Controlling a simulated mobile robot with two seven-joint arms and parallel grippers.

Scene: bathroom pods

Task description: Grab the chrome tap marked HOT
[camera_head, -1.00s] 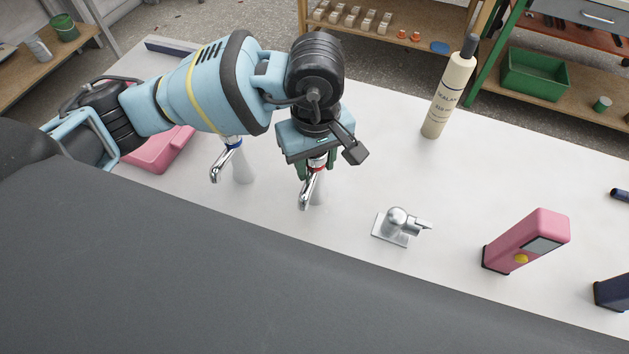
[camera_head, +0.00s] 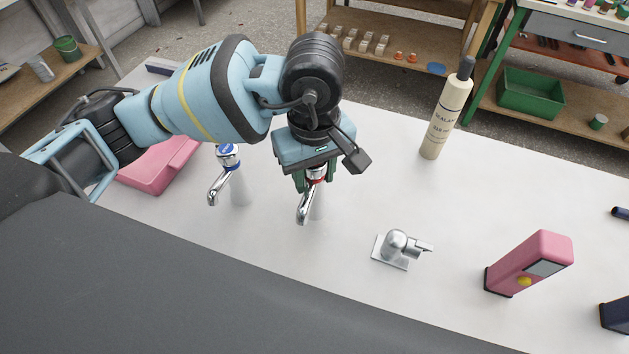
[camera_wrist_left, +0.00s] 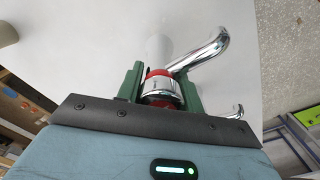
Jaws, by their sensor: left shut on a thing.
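A chrome tap with a red ring (camera_head: 304,207) stands on the white worktop (camera_head: 370,180); its curved spout points toward me. Its HOT lettering is not readable. My left gripper (camera_head: 316,183) is over it with the fingers pointing down, shut on its upper part. In the left wrist view the green fingers (camera_wrist_left: 160,87) sit on either side of the red and chrome collar of the tap (camera_wrist_left: 205,52). A similar chrome tap with a blue ring (camera_head: 218,187) stands just to the left, apart from the gripper. My right gripper is not in view.
A chrome lever mixer (camera_head: 396,246) stands to the right. Further right are a pink device (camera_head: 530,265) and a dark blue object (camera_head: 616,317). A cream sealant bottle (camera_head: 445,115) stands at the back edge. A pink tray (camera_head: 160,168) lies at the left, partly behind my arm.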

